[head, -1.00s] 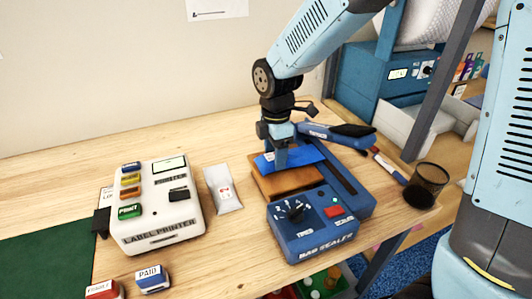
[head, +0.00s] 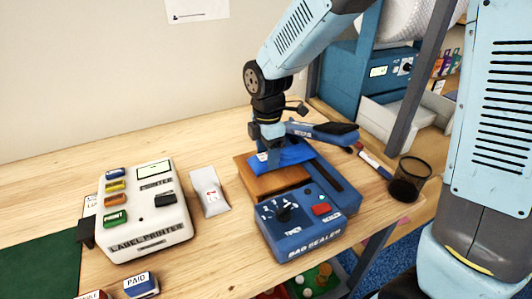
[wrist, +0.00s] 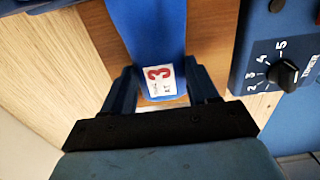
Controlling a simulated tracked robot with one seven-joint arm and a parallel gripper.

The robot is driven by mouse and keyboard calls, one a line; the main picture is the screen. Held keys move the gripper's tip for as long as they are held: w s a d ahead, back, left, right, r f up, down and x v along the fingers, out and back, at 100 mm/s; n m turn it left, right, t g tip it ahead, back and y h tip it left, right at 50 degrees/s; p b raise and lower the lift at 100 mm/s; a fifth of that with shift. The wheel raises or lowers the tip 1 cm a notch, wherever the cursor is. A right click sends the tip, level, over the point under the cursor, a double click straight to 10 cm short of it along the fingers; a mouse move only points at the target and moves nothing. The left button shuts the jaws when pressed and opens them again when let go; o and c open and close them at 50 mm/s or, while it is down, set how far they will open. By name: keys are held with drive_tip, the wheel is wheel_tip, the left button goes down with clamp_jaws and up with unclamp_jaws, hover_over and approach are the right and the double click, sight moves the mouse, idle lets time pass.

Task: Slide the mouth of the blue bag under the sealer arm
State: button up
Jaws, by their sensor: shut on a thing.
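The blue bag (head: 292,155) is held by my gripper (head: 264,150) over the brown board of the bag sealer (head: 312,240). The sealer arm (head: 325,132) is raised, on the far right side of the board. The bag's right end reaches toward the blue base below this arm; whether it is under it I cannot tell. In the wrist view my gripper (wrist: 162,92) is shut on the near end of the bag (wrist: 146,28), which has a white label with a red 3. The bag's far end is out of the wrist view.
A white label printer (head: 143,215) and a silver pouch (head: 209,190) stand left of the sealer. A dark mesh cup (head: 409,180) is at its right. A PAID stamp (head: 141,284) lies at front left. The wooden table is clear behind the printer.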

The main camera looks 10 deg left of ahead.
drive_tip(key=shift+f, duration=0.1)
idle(0.3)
drive_tip(key=o, duration=1.2)
drive_tip(key=shift+s+a+r, duration=0.1)
drive_tip(key=shift+a+r, duration=0.05)
drive_tip(key=shift+r, duration=0.85)
drive_tip(key=shift+s+a+r, duration=0.1)
drive_tip(key=shift+a+r, duration=0.05)
drive_tip(key=shift+r, duration=0.85)
drive_tip(key=shift+a+r, duration=0.15)
drive_tip(key=shift+r, duration=0.85)
